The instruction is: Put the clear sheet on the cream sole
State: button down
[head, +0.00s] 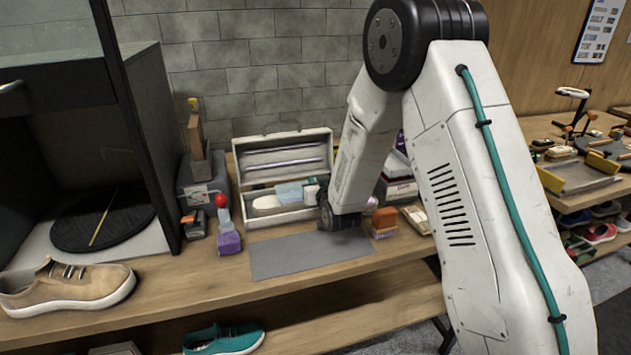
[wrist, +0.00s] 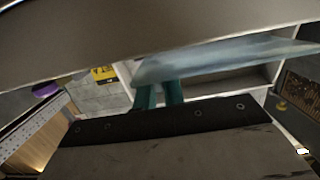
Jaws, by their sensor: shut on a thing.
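My gripper (head: 311,184) reaches into the front of an open white box (head: 241,182). Its teal fingers also show in the wrist view (wrist: 158,92), shut on the clear sheet (wrist: 225,60), a pale bluish see-through piece. In the head view the clear sheet (head: 290,191) is inside the box opening, just left of my fingers. The cream sole (head: 266,204) lies low in the box, left of and below the sheet. I cannot tell whether the sheet touches the sole. My wrist hides the right part of the box.
A grey mat (head: 300,256) lies bare in front of the box. A purple block (head: 229,243) and a red-topped bottle (head: 222,208) stand left of it. Orange-brown blocks (head: 384,220) stand to the right. A tan sneaker (head: 65,286) sits at the far left.

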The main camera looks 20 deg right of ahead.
jog(key=c, duration=1.5)
grip_release()
jog(key=shift+s+f, duration=0.15)
jog(key=shift+f, duration=0.35)
jog(key=shift+a+r, duration=0.1)
jog(key=shift+r, duration=0.1)
jog(key=s+d+r+g, duration=0.1)
jog(key=s+r+g, duration=0.4)
jog(key=s, duration=1.1)
jog(key=s+d+r+g, duration=0.1)
jog(key=s+r+g, duration=0.4)
jog(key=s, duration=1.1)
jog(key=s+d+r+g, duration=0.1)
jog(key=s+r+g, duration=0.4)
jog(key=s, duration=1.1)
notch_tip(320, 180, up, 3)
jog(key=shift+s+r, duration=0.1)
jog(key=shift+s, duration=0.15)
